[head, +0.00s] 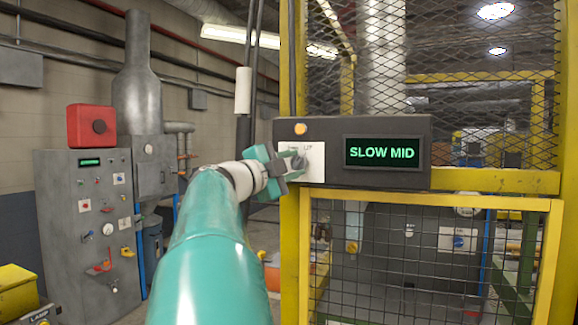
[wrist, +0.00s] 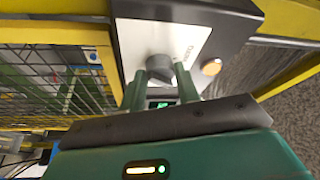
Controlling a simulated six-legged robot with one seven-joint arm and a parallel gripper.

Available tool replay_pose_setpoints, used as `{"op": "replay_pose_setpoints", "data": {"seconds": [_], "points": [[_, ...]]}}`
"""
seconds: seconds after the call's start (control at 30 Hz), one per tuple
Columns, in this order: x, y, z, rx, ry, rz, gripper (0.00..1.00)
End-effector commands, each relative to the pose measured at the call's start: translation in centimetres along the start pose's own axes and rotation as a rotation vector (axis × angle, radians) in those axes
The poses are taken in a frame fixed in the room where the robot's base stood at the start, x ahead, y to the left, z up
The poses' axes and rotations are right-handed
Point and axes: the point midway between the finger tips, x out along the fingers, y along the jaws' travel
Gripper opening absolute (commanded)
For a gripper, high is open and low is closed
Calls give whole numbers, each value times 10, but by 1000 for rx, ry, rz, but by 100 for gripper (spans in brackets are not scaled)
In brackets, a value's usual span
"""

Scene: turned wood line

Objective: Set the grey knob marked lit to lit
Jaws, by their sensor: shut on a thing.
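The grey knob (head: 299,162) sits on a white plate (head: 316,160) at the left end of a dark control box (head: 375,130). The plate has a label reading LIT at upper right and a second label to its left, too small to read. My gripper (head: 292,164) is at the knob from the left. In the wrist view my gripper (wrist: 161,71) has one finger on each side of the knob (wrist: 158,67) and is shut on it. The fingers partly cover the knob, and I cannot tell which label it points to.
An orange lamp (head: 300,129) is above the plate. A display (head: 382,153) reads SLOW MID. The box is mounted on a yellow frame (head: 289,240) with wire mesh (head: 440,50). A grey cabinet (head: 95,220) with a red box (head: 91,125) stands at left.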

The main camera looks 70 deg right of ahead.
Motion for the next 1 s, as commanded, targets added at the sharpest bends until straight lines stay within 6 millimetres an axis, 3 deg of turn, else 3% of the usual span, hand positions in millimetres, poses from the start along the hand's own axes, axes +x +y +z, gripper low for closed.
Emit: {"op": "replay_pose_setpoints", "data": {"seconds": [0.37,0.4,0.5,0.83,1.0], "points": [[0,-1,2,7,-4,0,9],[0,-1,2,6,-4,0,34],[0,-1,1,6,-3,0,53],[-2,0,1,6,-3,1,54],[-20,-1,0,8,-4,1,54]]}}
